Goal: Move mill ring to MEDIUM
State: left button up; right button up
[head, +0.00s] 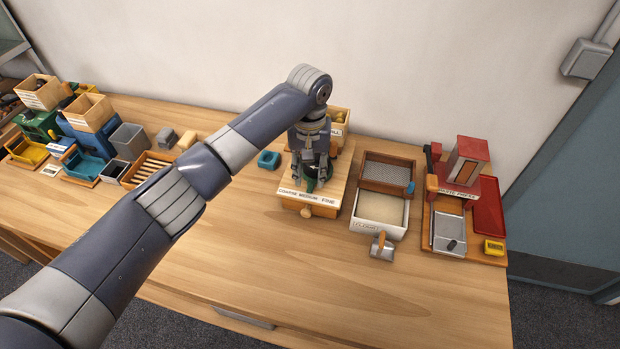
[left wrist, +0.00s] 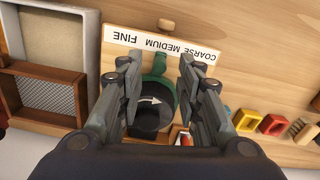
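The mill's green ring (left wrist: 160,66) shows in the left wrist view around a dark round top with a white curved arrow. Its green tab points toward the label strip (left wrist: 155,44), close to the word MEDIUM, with FINE and COARSE on either side. In the head view a bit of the green ring (head: 310,185) shows below my gripper, behind the strip. My left gripper (head: 309,176) is over the mill, pointing down. Its fingers are apart, one on each side of the ring; I cannot tell whether either touches it. My right gripper is out of view.
Right of the mill stand a white-fronted box (head: 379,226) with a mesh-bottomed wooden tray (head: 388,168), a metal scoop (head: 381,248) and a red press (head: 465,160). Bins and crates (head: 90,112) crowd the left. The table front (head: 250,270) is clear.

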aim_at(310, 181)
pick_arm(q)
notch_tip(310, 181, up, 9)
jog(key=shift+f, duration=0.2)
jog(key=shift+f, duration=0.1)
dwell(0.4)
